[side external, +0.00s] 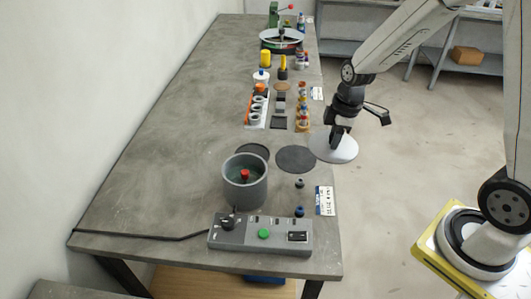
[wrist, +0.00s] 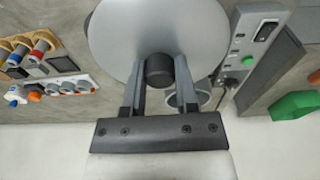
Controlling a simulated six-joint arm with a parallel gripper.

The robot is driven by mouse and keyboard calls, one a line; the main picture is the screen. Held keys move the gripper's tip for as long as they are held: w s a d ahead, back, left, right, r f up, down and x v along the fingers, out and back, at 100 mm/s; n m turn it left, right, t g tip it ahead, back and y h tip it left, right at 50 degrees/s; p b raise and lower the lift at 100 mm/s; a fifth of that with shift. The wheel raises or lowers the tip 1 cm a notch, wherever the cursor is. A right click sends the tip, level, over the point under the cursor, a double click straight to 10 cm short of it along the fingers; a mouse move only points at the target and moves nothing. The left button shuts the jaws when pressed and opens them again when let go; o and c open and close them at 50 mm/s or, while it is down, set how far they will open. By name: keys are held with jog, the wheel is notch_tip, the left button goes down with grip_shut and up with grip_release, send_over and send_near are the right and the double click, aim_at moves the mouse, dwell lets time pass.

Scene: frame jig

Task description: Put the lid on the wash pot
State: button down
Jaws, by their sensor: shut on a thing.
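The lid (side external: 338,152) is a light grey disc with a dark knob. My gripper (side external: 340,134) is shut on the lid by its knob and holds it in the air off the table's right edge. In the wrist view the lid (wrist: 155,28) fills the top middle, with the knob between the fingers (wrist: 158,72). The wash pot (side external: 245,188) is a grey, open-topped pot near the front of the table, to the left of the lid. Something red shows inside it. The wrist view shows only part of the pot, behind the lid and a finger.
A dark round mat (side external: 296,159) lies between pot and lid; another dark disc (side external: 253,153) lies behind the pot. A grey control box (side external: 260,235) with a green button stands in front. Small dark knobs (side external: 299,183) lie right of the pot. Racks of small parts (side external: 257,108) stand farther back.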

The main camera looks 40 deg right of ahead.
jog(key=w+a+n, duration=0.3)
jog(key=w+a, duration=0.3)
jog(key=a, duration=0.3)
jog(key=w+a+r+n, duration=0.1)
jog(key=w+a+n, duration=0.2)
jog(key=w+a, duration=0.3)
jog(key=a, duration=0.4)
jog(key=shift+w+r+g, duration=0.2)
jog(key=shift+r+g, duration=0.1)
jog(key=shift+f, duration=2.45)
jog(key=shift+f, duration=0.85)
jog(key=shift+c, duration=0.7)
grip_release()
